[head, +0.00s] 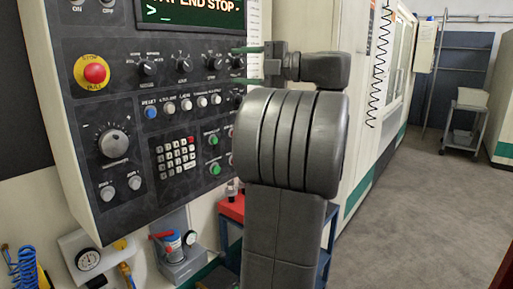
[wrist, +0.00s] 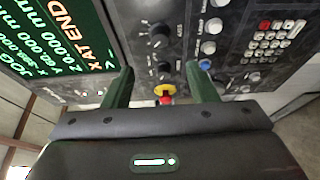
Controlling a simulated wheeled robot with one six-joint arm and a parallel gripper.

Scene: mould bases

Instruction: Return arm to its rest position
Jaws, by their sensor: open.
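My gripper (head: 247,65) is at the end of my raised, folded grey arm in the head view. Its two green fingers point left towards the control panel (head: 100,215). In the wrist view my gripper (wrist: 161,78) has its fingers spread apart with nothing between them. The panel, with its screen (wrist: 50,45), knobs and keypad (wrist: 270,45), lies beyond the fingertips. A red and yellow stop button (wrist: 165,93) shows between the fingers, behind them. I cannot tell how far the fingertips are from the panel. My arm hides part of the panel's right side.
A blue and red stand (head: 232,208) is partly hidden behind my arm. A gauge (head: 88,260) and a small grey device (head: 180,262) sit below the panel. A grey cart (head: 467,120) stands at the back right. The floor (head: 420,210) at right is clear.

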